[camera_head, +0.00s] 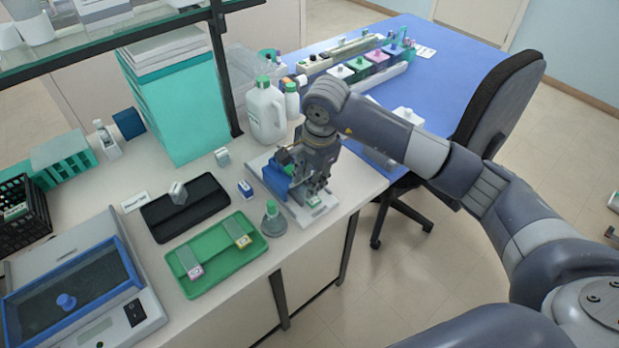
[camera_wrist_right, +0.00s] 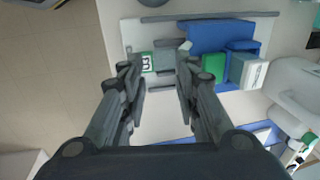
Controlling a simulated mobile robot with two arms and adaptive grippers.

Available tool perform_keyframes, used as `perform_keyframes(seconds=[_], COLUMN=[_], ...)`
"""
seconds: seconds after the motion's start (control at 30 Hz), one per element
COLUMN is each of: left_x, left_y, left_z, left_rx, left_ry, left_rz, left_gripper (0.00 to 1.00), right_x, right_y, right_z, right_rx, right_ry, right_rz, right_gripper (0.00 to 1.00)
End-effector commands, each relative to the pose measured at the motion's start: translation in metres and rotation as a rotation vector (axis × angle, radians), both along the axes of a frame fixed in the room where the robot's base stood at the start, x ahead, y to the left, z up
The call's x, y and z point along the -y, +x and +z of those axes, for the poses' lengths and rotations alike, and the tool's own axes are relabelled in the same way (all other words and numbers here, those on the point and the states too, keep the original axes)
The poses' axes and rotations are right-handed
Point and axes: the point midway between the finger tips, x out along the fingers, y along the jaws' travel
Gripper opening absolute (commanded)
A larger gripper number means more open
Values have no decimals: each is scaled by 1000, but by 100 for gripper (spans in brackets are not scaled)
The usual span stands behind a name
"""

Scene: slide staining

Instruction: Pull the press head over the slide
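The press is a white base plate (camera_wrist_right: 145,30) with a blue body (camera_wrist_right: 215,38) in the right wrist view. In the head view, its blue part (camera_head: 276,178) shows behind my gripper. A slide with a green, marked end (camera_wrist_right: 147,62) lies on the plate, beside a grey part (camera_wrist_right: 168,55). I cannot tell clearly which part is the press head. My right gripper (camera_wrist_right: 158,78) is open above the plate, its fingers apart on either side of the slide area, with nothing seen held. In the head view, my right gripper (camera_head: 316,188) hides much of the press. My left gripper is not in view.
A white bottle (camera_head: 265,112) stands behind the press. A small flask (camera_head: 273,220) and a green tray (camera_head: 215,262) with two slides are to its left. A black tray (camera_head: 160,222) lies further left. The bench's front edge is close by on the right.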

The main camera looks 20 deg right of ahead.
Motion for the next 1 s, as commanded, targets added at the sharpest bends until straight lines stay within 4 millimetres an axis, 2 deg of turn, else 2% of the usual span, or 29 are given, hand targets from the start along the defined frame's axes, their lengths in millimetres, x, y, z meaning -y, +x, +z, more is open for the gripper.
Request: perform_keyframes(seconds=[0.03,0.17,0.5,1.0], left_x=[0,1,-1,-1], left_y=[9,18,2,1], left_z=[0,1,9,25], left_rx=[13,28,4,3], left_ry=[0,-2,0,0], left_rz=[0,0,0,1], left_gripper=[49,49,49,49], right_x=[-1,-1,1,3], right_y=[-3,-3,-4,-9], right_z=[-4,-5,15,50], right_rx=[-10,-11,-5,-3], right_ry=[-1,-2,-1,-1], right_rz=[3,3,2,1], right_gripper=[28,28,28,28])
